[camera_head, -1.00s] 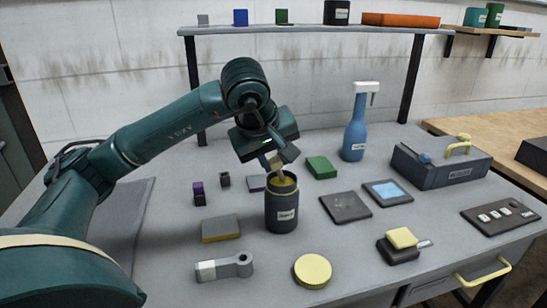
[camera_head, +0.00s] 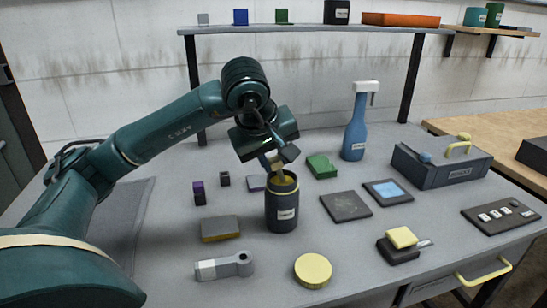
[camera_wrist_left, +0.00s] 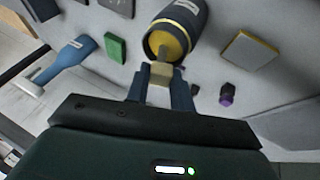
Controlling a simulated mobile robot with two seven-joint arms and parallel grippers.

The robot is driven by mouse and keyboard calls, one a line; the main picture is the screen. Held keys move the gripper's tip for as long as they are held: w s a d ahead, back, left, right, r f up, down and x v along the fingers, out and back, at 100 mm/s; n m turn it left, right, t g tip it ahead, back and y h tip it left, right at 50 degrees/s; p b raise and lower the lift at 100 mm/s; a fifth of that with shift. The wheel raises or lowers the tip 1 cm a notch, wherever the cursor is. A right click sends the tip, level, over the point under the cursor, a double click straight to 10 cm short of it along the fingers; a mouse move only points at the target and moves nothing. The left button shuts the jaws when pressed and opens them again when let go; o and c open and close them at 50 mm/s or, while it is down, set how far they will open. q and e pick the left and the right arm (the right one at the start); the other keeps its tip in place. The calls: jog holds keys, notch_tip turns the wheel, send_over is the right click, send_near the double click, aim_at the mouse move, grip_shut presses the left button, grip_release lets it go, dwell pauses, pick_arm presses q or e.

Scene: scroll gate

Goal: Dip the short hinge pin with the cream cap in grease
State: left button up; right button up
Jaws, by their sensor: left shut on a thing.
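My left gripper (camera_head: 277,166) points down over the mouth of a dark jar (camera_head: 283,212) with a yellow rim band. In the left wrist view, the left gripper (camera_wrist_left: 160,78) is shut on the cream cap (camera_wrist_left: 160,71) of the short hinge pin. The pin's grey shank (camera_wrist_left: 163,52) reaches from the cap into the jar's mouth, over yellow grease (camera_wrist_left: 171,42). How deep the tip goes is unclear. The jar (camera_wrist_left: 186,22) stands upright and open. My right gripper is not in view.
A round yellow lid (camera_head: 312,270) and a grey lever part (camera_head: 225,265) lie in front. A purple-topped pin (camera_head: 199,194) and a sponge-like block (camera_head: 220,229) are left of the jar.

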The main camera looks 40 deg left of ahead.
aim_at(274, 161)
pick_arm(q)
jog(key=shift+r+p, duration=2.85)
jog(key=shift+r, duration=0.7)
jog(key=shift+f, duration=0.1)
